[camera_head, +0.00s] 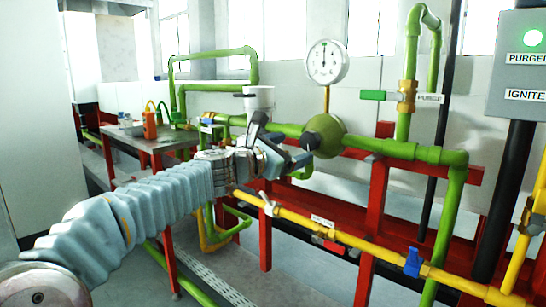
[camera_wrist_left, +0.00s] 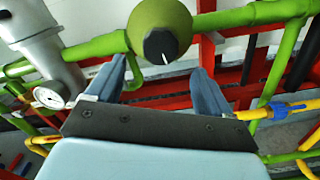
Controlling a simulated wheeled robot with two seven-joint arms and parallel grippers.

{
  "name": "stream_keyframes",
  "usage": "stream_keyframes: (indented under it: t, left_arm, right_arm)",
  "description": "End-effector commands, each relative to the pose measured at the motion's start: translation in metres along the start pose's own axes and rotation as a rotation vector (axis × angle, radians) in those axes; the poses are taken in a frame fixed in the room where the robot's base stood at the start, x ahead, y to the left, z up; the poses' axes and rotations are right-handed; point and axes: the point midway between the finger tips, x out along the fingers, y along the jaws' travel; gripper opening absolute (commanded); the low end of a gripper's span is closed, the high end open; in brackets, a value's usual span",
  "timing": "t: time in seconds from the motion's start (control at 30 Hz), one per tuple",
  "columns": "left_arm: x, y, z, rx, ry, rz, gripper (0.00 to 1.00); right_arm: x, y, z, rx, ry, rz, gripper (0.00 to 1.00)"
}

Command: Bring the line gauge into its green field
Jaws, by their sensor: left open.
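The round white gauge (camera_head: 325,62) stands on a brass stem above the green pipe in the head view. My right gripper is not in view.
A green-handled valve (camera_head: 374,95) labelled PURGE is to the right. A yellow pipe (camera_head: 375,247) with a blue-handled valve (camera_head: 413,262) runs below. A grey panel (camera_head: 517,70) has a lit green lamp. A smaller gauge (camera_wrist_left: 48,97) shows in the wrist view. Red posts (camera_head: 375,215) stand close by.

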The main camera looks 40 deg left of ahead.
Motion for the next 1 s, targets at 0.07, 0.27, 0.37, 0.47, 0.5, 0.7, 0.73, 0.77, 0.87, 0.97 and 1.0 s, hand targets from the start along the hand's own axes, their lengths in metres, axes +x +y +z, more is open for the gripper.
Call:
stream_keyframes:
  t: [0.07, 0.27, 0.37, 0.47, 0.5, 0.7, 0.73, 0.77, 0.87, 0.97, 1.0]
  left_arm:
    - [-0.021, 0.000, 0.001, -0.001, -0.002, 0.002, 0.81]
    - [-0.058, 0.001, 0.000, 0.000, 0.000, 0.002, 0.81]
    - [-0.067, 0.000, 0.000, -0.001, 0.001, 0.000, 0.81]
    - [-0.071, 0.000, 0.000, -0.001, 0.000, -0.001, 0.81]
    - [-0.072, 0.000, 0.000, -0.001, 0.000, -0.001, 0.81]
    - [-0.072, 0.000, 0.000, -0.001, 0.000, -0.001, 0.81]
    - [-0.072, 0.000, 0.000, -0.001, 0.000, -0.001, 0.81]
    - [-0.072, 0.000, 0.000, -0.001, 0.000, -0.001, 0.81]
    - [-0.071, 0.000, 0.000, -0.001, 0.000, -0.001, 0.81]
    - [-0.071, 0.000, 0.000, -0.001, 0.001, -0.001, 0.81]
    - [-0.071, -0.001, -0.001, 0.001, 0.003, -0.002, 0.81]
  right_arm:
    - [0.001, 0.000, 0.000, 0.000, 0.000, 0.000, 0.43]
    - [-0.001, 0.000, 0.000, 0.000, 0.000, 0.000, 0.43]
    - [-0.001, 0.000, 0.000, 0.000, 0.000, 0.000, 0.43]
    - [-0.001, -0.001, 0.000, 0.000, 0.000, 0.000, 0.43]
    - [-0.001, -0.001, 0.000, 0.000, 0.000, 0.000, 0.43]
    - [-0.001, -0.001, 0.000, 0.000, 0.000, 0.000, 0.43]
    - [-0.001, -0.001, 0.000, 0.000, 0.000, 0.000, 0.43]
    - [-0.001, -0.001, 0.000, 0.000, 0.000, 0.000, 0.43]
    - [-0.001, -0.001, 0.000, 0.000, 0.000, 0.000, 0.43]
    - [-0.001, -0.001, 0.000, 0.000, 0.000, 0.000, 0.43]
    - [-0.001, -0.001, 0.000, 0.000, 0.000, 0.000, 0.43]
